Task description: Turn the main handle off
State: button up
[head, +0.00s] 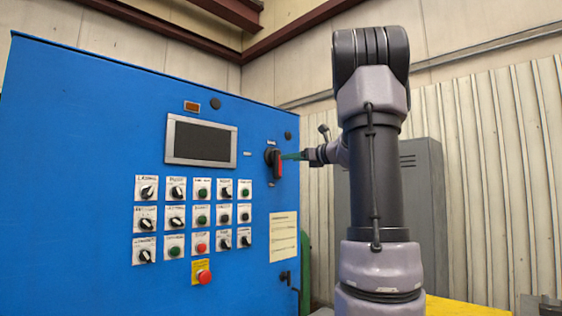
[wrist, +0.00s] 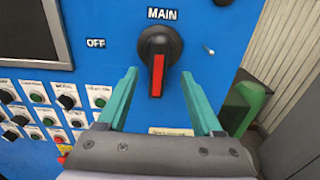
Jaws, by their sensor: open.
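The main handle (wrist: 158,74) is a black rotary knob with a red grip on the blue panel, under the label "MAIN". Its red grip points straight down in the wrist view. In the head view the handle (head: 273,161) is at the panel's upper right. My gripper (wrist: 162,80) is open, its two green fingers on either side of the red grip, with blue panel showing between. In the head view my gripper (head: 291,156) is at the handle from the right. I cannot tell whether a finger touches it.
The blue control cabinet (head: 80,120) carries a dark screen (head: 201,141), rows of labelled knobs and buttons, and a red emergency button (head: 204,276) on yellow. A paper notice (head: 283,236) is below the handle. A grey cabinet (head: 425,190) stands behind my arm.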

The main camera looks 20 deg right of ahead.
aim_at(277, 164)
jog(key=x, duration=0.6)
grip_shut()
dwell(1.4)
